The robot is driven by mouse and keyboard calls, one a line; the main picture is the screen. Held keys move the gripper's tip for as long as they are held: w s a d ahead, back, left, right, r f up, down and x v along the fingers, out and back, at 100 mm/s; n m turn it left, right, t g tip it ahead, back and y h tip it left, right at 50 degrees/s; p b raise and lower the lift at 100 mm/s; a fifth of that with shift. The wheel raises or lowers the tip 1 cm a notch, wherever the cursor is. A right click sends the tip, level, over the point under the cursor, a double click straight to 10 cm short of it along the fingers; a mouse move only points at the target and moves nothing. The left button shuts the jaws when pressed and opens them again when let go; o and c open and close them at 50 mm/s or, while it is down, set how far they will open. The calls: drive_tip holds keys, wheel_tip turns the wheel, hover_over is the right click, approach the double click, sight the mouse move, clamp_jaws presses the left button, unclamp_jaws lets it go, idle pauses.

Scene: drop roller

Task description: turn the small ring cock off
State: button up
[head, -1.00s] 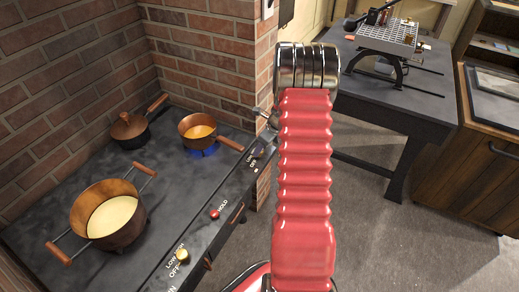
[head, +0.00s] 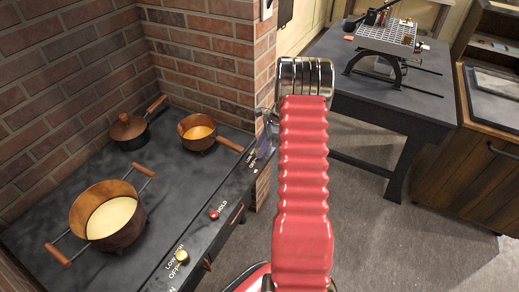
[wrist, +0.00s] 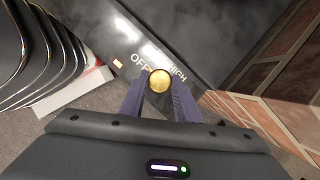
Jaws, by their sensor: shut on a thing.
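The small ring cock (wrist: 160,79) is a round brass knob on the dark front panel, between the printed words OFF and HIGH in the wrist view. My gripper (wrist: 160,88) has its two purple fingers shut on the cock, one on each side. Which way the cock points I cannot tell. In the head view my gripper (head: 263,138) is partly hidden beside my red arm, at the panel's far end. The small pan (head: 197,132) with orange contents stands on the stove behind it, and no blue flame shows under the pan.
A large pot (head: 108,215) and a lidded pot (head: 129,131) stand on the stove. Another brass cock (head: 181,257) and a red HOLD button (head: 214,215) sit on the panel. A brick wall (head: 190,60) rises behind; a dark table (head: 385,100) stands right.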

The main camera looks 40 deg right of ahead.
drive_tip(key=shift+s+f+n+g, duration=0.1)
drive_tip(key=shift+n+g, duration=0.3)
drive_tip(key=shift+n, duration=0.6)
drive_tip(key=shift+a, duration=0.1)
drive_tip(key=o, duration=1)
drive_tip(key=shift+r, duration=0.2)
drive_tip(key=v, duration=1.3)
drive_tip(key=shift+d+r, duration=0.15)
drive_tip(key=shift+d, duration=0.25)
